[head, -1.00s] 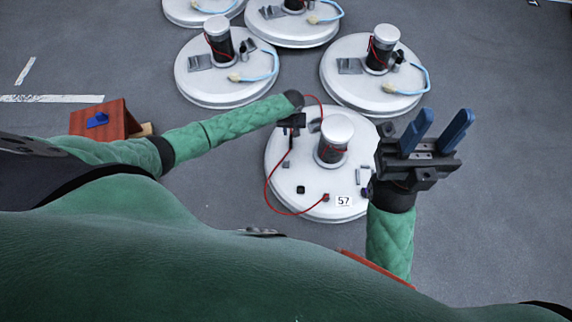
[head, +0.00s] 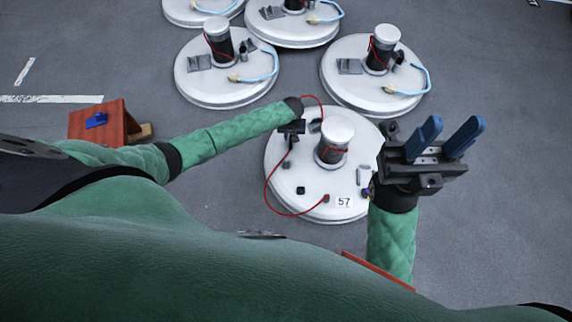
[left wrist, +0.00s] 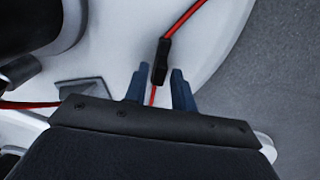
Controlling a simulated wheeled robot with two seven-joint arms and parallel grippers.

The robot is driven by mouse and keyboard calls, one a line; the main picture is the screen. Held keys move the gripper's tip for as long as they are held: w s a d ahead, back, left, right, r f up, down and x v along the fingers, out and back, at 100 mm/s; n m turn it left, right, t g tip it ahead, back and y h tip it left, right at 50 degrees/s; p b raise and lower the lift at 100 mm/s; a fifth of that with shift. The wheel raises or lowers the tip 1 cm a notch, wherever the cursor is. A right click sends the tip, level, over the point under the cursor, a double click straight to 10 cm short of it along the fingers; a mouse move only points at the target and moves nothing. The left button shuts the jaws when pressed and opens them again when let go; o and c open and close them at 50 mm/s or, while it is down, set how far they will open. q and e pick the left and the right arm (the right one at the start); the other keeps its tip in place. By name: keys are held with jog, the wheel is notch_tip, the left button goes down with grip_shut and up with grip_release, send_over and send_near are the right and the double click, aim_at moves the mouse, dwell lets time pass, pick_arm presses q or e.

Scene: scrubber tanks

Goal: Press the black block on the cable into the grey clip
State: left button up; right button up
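The black block (left wrist: 160,62) sits on the red cable (left wrist: 182,20) in the left wrist view. It is between and just beyond the fingertips of my left gripper (left wrist: 158,78), whose two blue fingers stand apart. The cable runs back between them; I see no grip on the block. In the head view my left gripper (head: 290,132) is over the left side of the white tank numbered 57 (head: 285,180). A grey wedge-like piece (left wrist: 82,88) lies left of the fingers; I cannot tell whether it is the clip. My right gripper (head: 445,140) is open and empty, right of the tank.
A dark post with a white cap (head: 335,125) stands mid-tank, with red cable around it. The cable loops over the left edge to a plug near the label (head: 344,202). Several similar tanks stand behind. A red-brown box (head: 98,122) is at left. Grey floor is clear at right.

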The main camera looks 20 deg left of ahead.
pick_arm(q)
grip_shut()
jog(key=shift+r+p, duration=2.5)
jog(key=shift+p, duration=0.4)
